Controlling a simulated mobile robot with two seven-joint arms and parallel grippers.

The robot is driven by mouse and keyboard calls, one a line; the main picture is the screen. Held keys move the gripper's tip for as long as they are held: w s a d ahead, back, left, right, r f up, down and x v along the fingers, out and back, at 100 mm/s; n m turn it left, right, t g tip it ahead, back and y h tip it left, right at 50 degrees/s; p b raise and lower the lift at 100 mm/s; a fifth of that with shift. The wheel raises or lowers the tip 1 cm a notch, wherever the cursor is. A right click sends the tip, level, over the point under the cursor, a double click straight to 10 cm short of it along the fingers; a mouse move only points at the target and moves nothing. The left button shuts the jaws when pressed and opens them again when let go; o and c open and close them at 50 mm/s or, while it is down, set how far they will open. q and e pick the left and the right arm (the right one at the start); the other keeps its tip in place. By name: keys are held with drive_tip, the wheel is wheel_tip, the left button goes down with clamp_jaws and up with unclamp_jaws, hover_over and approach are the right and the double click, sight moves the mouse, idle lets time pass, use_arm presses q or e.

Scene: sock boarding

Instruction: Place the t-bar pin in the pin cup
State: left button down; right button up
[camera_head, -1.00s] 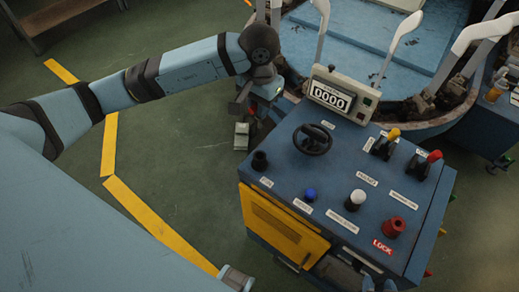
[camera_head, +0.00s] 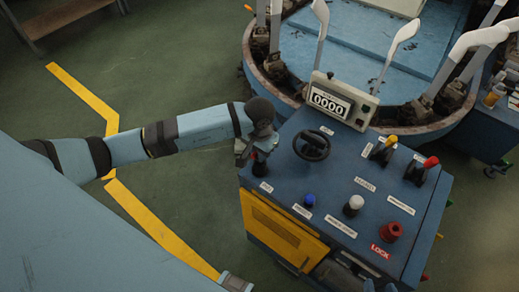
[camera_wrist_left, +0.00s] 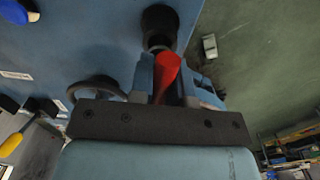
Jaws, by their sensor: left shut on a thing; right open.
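The pin's red part (camera_wrist_left: 167,76) shows between the fingers in the left wrist view, with a small bit of red in the head view. The black pin cup (camera_head: 259,169) stands right under the gripper. In the wrist view the cup (camera_wrist_left: 159,24) is just beyond the fingertips. I cannot tell whether the pin's end is inside the cup.
The console (camera_head: 330,215) carries a black handwheel (camera_head: 311,146), a blue button (camera_head: 309,200), a white knob (camera_head: 353,205), a red knob (camera_head: 390,231) and two levers. A counter box (camera_head: 340,100) stands at its back. Green floor lies free to the left.

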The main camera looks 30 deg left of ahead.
use_arm(q)
drive_tip(key=shift+f+b, duration=0.55)
drive_tip(key=shift+b, duration=0.25)
drive_tip(key=c, duration=1.1)
unclamp_jaws()
